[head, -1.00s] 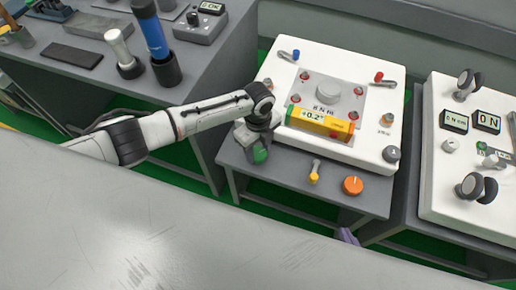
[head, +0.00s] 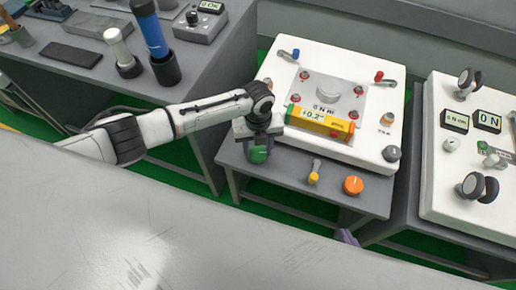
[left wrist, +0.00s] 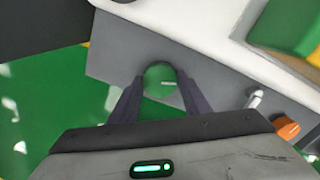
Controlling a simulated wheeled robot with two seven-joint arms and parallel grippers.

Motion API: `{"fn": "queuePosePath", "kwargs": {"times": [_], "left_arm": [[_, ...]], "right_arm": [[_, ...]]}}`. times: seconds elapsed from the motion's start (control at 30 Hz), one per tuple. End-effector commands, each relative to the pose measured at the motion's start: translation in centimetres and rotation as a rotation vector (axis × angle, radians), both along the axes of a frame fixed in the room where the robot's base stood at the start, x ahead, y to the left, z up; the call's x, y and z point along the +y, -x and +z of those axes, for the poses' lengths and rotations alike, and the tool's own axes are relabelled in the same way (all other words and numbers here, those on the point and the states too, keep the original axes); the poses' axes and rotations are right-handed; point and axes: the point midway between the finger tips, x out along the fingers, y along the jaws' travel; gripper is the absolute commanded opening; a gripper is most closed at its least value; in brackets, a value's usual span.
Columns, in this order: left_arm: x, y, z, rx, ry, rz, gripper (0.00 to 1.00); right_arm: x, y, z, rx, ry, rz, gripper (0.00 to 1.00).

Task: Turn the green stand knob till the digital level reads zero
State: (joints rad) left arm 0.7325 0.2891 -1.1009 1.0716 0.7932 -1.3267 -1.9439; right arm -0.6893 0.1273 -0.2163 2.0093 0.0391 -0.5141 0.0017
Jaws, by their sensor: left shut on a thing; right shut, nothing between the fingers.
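The green stand knob (head: 259,154) is at the front left of the small grey table. My left gripper (head: 262,146) reaches it from above and is shut on it. In the left wrist view the green knob (left wrist: 160,80) sits between the two dark fingers. The yellow digital level (head: 336,126) lies along the front of the grey plate on the white stand (head: 370,66); its display reads about +0.2°. Only a purple tip of my right gripper (head: 347,237) shows, past the grey foreground edge, apart from everything; it is shut and empty.
A white console (head: 450,185) with displays stands at the right. A bench at the left holds a blue cylinder (head: 156,38). A grey surface (head: 200,215) fills the foreground.

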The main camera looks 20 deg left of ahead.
Motion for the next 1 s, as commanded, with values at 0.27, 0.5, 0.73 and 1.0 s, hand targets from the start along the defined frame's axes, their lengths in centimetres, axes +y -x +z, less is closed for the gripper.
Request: {"fn": "queuePosePath", "kwargs": {"times": [0.27,0.5,0.73,1.0], "left_arm": [[-0.2,0.1,0.0,0.004,0.005,-0.003,0.20],[-0.2,0.1,0.0,0.003,0.003,-0.002,0.62],[-0.1,0.1,0.1,0.002,0.001,-0.001,0.62],[-0.1,0.0,3.7,-0.001,0.003,-0.003,0.62]], "right_arm": [[0.0,0.0,0.0,0.000,0.000,0.000,0.00],[0.0,0.0,0.1,0.000,0.001,0.000,0.00],[0.0,0.0,0.1,-0.001,0.001,0.000,0.00],[-0.1,0.0,1.1,-0.001,0.003,0.001,0.00]]}}
